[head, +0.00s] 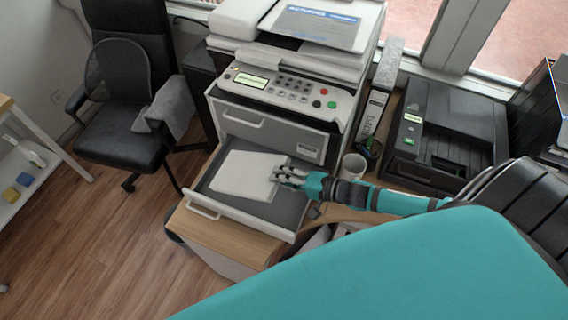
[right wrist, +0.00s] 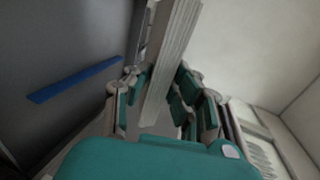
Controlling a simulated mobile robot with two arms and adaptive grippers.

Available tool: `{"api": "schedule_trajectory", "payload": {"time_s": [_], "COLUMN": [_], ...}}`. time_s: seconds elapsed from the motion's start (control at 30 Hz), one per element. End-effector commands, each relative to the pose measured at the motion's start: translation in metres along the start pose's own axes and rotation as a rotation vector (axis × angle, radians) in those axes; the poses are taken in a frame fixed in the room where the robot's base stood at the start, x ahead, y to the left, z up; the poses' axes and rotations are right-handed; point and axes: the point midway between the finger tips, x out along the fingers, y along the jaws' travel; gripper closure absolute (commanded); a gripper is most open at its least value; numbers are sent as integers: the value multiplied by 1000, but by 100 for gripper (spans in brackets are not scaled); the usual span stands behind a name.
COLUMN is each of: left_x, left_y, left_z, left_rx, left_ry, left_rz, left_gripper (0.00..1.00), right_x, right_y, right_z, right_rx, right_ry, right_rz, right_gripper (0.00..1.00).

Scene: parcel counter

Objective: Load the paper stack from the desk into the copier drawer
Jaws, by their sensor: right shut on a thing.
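The paper stack (head: 247,174) is white and lies in or just above the open copier drawer (head: 205,190), within its walls. I cannot tell whether it rests on the drawer floor. My right gripper (head: 283,177) is at the stack's right edge. In the right wrist view the fingers (right wrist: 158,95) are shut on the stack (right wrist: 172,50), seen edge-on between them. The copier (head: 285,95) stands behind with a second drawer front above the open one. My left gripper is not in view.
A light cup (head: 353,167) stands right of the drawer, close to my right arm. A black printer (head: 443,128) and an upright binder (head: 370,115) are further right. An office chair (head: 125,100) stands at the left. Wooden floor is clear in front of it.

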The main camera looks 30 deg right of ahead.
Motion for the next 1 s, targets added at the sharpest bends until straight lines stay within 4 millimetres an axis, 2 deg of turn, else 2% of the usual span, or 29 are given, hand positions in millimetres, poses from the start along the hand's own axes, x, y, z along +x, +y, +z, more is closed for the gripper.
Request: {"api": "schedule_trajectory", "payload": {"time_s": [0.03, 0.33, 0.83, 1.0], "left_x": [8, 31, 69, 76], "left_y": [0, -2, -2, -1], "left_z": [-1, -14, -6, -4], "left_rx": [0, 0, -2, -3], "left_ry": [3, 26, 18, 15], "left_rz": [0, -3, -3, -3], "left_gripper": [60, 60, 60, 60], "right_x": [5, 20, 46, 52], "right_y": [4, 21, 49, 58], "right_z": [0, 0, 0, 0], "right_rx": [0, 0, -1, 0], "right_ry": [-1, -1, -1, -1], "right_rz": [-7, -7, -6, -6], "right_gripper": [100, 100, 100, 100]}}
